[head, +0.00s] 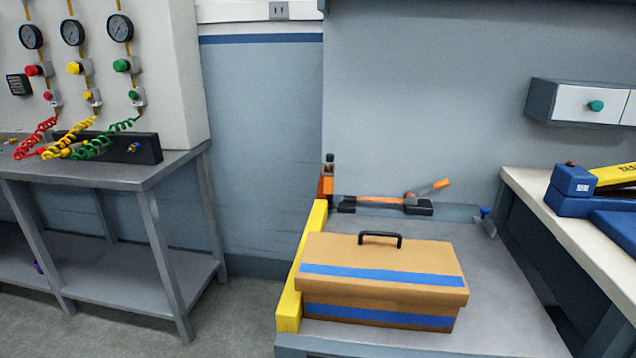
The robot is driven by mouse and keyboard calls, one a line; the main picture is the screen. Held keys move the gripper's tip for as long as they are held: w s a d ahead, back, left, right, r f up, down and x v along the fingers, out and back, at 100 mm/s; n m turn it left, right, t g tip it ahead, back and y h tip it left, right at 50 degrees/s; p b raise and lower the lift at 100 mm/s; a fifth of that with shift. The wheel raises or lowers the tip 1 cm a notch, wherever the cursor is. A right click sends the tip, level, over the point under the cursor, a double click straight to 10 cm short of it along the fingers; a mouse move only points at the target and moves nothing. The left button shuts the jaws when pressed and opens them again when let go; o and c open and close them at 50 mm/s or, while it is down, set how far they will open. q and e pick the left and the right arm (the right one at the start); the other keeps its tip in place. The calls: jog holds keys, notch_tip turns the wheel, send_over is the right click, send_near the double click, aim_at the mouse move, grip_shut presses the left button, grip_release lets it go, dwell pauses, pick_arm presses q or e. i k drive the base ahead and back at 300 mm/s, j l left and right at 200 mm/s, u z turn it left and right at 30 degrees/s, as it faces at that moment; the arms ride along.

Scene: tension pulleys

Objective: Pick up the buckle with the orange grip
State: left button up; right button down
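At the back of the low grey table (505,300), an orange strap or bar (378,199) runs between dark end pieces. Near its right end an orange grip (434,187) sticks up at a slant, joined to a small grey metal part that looks like a buckle (411,197). A dark block (419,208) sits under it. An upright orange and black item (327,182) stands at the table's back left corner; I cannot tell exactly what it is. Neither of my grippers is in view.
A tan box with blue bands and a black handle (385,280) fills the table's front, beside a yellow rail (297,285). A white bench (575,240) with blue and yellow equipment stands right, below a drawer unit (590,104). A steel table (150,172) stands left under gauges.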

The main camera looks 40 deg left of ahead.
aim_at(328, 178)
jog(key=j+z, duration=0.2)
jog(key=j, duration=0.25)
jog(key=k+j+z, duration=0.2)
jog(key=j, duration=0.2)
jog(key=j+z, duration=0.2)
jog(key=j, duration=0.25)
jog(key=k+j+z, duration=0.2)
jog(key=j, duration=0.2)
jog(key=i, duration=0.1)
